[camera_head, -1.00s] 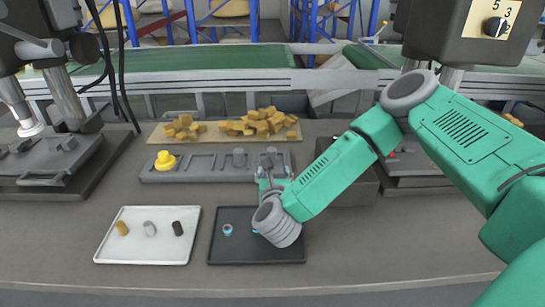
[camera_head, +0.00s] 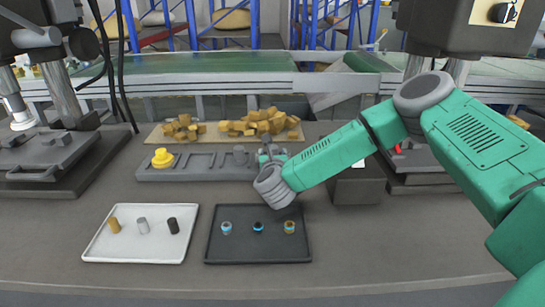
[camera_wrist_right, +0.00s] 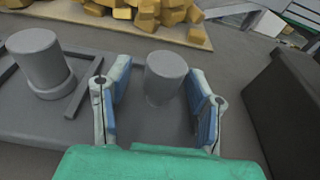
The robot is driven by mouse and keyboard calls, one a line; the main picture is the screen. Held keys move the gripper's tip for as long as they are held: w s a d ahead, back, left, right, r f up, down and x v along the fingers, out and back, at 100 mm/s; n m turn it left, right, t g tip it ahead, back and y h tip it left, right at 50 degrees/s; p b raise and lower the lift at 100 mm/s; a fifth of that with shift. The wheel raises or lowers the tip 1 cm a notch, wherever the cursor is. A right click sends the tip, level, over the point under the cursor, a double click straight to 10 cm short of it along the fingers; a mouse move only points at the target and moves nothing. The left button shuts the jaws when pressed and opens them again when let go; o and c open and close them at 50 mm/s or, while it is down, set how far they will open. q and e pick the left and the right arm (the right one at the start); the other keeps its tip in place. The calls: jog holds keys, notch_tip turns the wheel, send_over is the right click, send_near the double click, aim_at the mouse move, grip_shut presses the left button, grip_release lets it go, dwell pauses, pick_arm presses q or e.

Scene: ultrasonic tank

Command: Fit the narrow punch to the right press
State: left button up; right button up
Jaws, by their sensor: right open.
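A grey rack (camera_head: 205,174) holds a yellow stepped piece (camera_head: 162,158) at its left end. A grey cylindrical punch (camera_head: 239,155) stands upright in it, and shows at left in the wrist view (camera_wrist_right: 38,62). A narrower grey punch (camera_wrist_right: 165,78) stands upright at the rack's right end; in the head view my gripper mostly hides it. My right gripper (camera_head: 272,155) is open, its blue-padded fingers (camera_wrist_right: 160,100) on either side of the narrower punch, with gaps showing. The right press (camera_head: 415,168) is partly hidden behind my right arm. My left gripper is out of view.
A white tray (camera_head: 98,244) holds three small cylinders. A black tray (camera_head: 214,248) holds three ringed pieces. Yellow-brown blocks (camera_head: 260,122) lie behind the rack. A dark box (camera_head: 358,188) stands right of the rack, and the left press (camera_head: 45,165) at far left.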

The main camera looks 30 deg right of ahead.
aim_at(273, 146)
grip_shut()
jog(key=shift+d, duration=0.1)
jog(key=shift+r, duration=0.2)
jog(key=shift+r+p, duration=0.5)
jog(key=shift+r, duration=0.85)
jog(key=p+v, duration=0.1)
jog(key=v, duration=1.1)
jog(key=shift+f, duration=0.25)
